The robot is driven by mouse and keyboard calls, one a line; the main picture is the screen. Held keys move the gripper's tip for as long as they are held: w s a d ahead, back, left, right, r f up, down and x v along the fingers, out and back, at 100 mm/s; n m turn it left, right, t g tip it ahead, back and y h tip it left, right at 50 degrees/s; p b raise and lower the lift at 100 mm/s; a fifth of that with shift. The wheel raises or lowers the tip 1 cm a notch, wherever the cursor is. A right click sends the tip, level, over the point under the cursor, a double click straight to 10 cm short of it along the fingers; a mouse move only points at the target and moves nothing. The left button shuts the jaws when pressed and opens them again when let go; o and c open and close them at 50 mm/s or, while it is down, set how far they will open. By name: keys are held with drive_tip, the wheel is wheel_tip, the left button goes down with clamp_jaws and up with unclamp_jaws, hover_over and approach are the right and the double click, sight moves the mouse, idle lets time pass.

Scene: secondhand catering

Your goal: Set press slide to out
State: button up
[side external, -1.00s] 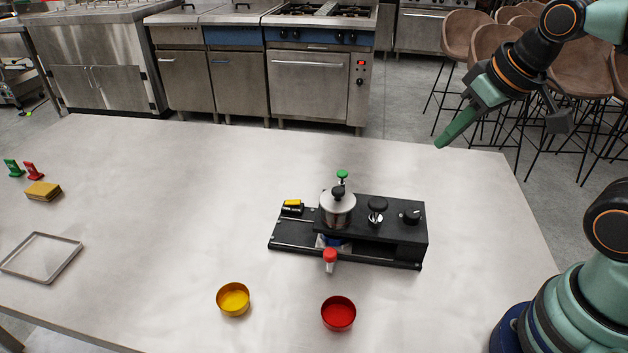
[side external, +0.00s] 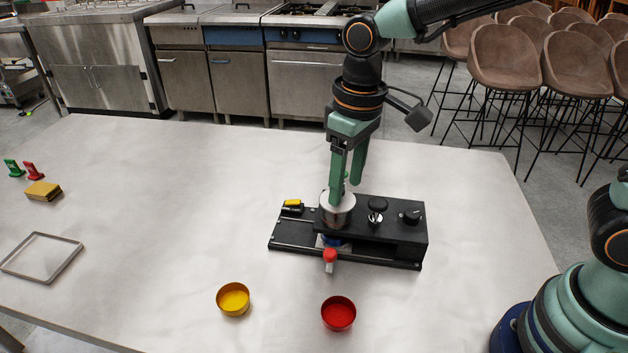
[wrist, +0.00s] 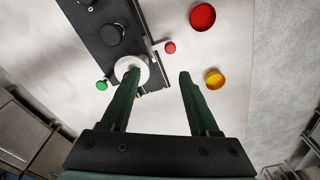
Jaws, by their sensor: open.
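The black press (side external: 395,236) stands on the table and also shows in the wrist view (wrist: 88,12). It carries a silver cylinder (side external: 338,214), a red-knobbed handle (side external: 330,256) at its front and black knobs on top. A yellow-and-black piece (side external: 292,206) sits on its left end by a rail. Which part is the slide is not clear. My gripper (side external: 346,194) is open above the cylinder, fingers down. In the wrist view my gripper (wrist: 159,76) has one finger over the cylinder (wrist: 141,70); contact cannot be told.
A yellow bowl (side external: 233,298) and a red bowl (side external: 338,313) stand in front of the press. At the left are a metal frame (side external: 72,262), yellow sponges (side external: 43,191) and small green and red items. A green knob (wrist: 101,85) is behind the press. The table's middle left is clear.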

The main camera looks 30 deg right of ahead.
sight(329, 252)
drive_tip(key=shift+g, duration=0.4)
drive_tip(key=f, duration=0.4)
drive_tip(key=a+f, duration=0.1)
drive_tip(key=f, duration=0.4)
drive_tip(key=a+f, duration=0.1)
drive_tip(key=f, duration=0.4)
drive_tip(key=shift+a, duration=0.25)
drive_tip(key=shift+n, duration=0.3)
clamp_jaws()
idle(0.3)
